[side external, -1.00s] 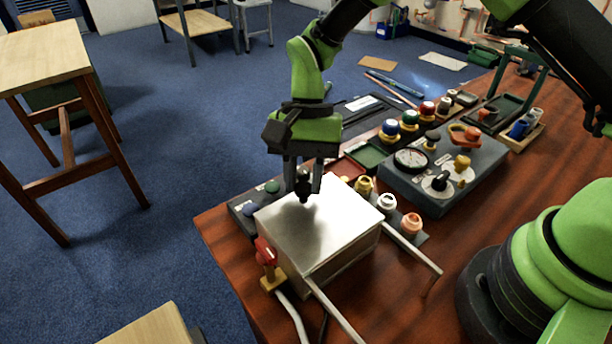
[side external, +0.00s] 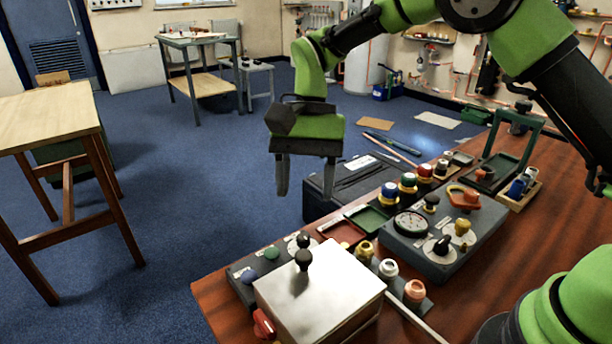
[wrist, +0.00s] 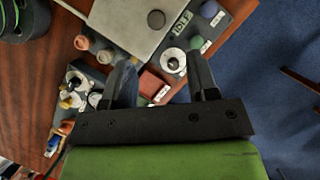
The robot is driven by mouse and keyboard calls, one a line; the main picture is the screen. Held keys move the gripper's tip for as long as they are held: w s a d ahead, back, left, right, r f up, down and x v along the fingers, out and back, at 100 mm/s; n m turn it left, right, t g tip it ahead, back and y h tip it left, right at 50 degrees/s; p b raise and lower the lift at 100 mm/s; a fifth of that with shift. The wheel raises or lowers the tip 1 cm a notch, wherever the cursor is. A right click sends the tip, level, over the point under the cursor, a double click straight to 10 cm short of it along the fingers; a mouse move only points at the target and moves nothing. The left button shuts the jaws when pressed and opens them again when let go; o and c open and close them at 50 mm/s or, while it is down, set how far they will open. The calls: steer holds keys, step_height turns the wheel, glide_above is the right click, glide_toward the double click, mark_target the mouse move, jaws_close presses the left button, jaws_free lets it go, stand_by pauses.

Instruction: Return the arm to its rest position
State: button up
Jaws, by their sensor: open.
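My gripper (side external: 308,178) is open and empty, raised above the far left edge of the wooden bench. Its two fingers point down, and they show spread apart in the wrist view (wrist: 163,85). Below it and nearer the camera is a silver metal box (side external: 320,288) with a black knob (side external: 303,258) on its lid. In the wrist view the box (wrist: 125,22) and its round dark knob (wrist: 156,19) lie beyond the fingertips. My gripper touches neither.
A grey panel (side external: 420,245) with a gauge and knobs stands on the bench (side external: 530,240), beside several coloured-cap jars. A red tray (side external: 342,232) and green tray (side external: 370,218) lie behind the box. A pale wooden table (side external: 45,115) stands at left over open blue floor.

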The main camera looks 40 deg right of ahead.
steer(key=shift+w+d+r, duration=0.1)
steer(key=shift+d+r, duration=0.05)
steer(key=shift+r, duration=0.25)
steer(key=s+d+r+n+t, duration=0.2)
steer(key=s+d+r+t, duration=0.3)
steer(key=r, duration=0.6)
steer(key=s+d+r+n+t+h, duration=0.1)
steer(key=s+d+n+t, duration=0.2)
steer(key=s, duration=1.1)
steer(key=shift+s+d+t, duration=0.35)
steer(key=shift+d+t, duration=0.45)
steer(key=shift+t, duration=0.3)
steer(key=shift+r, duration=0.1)
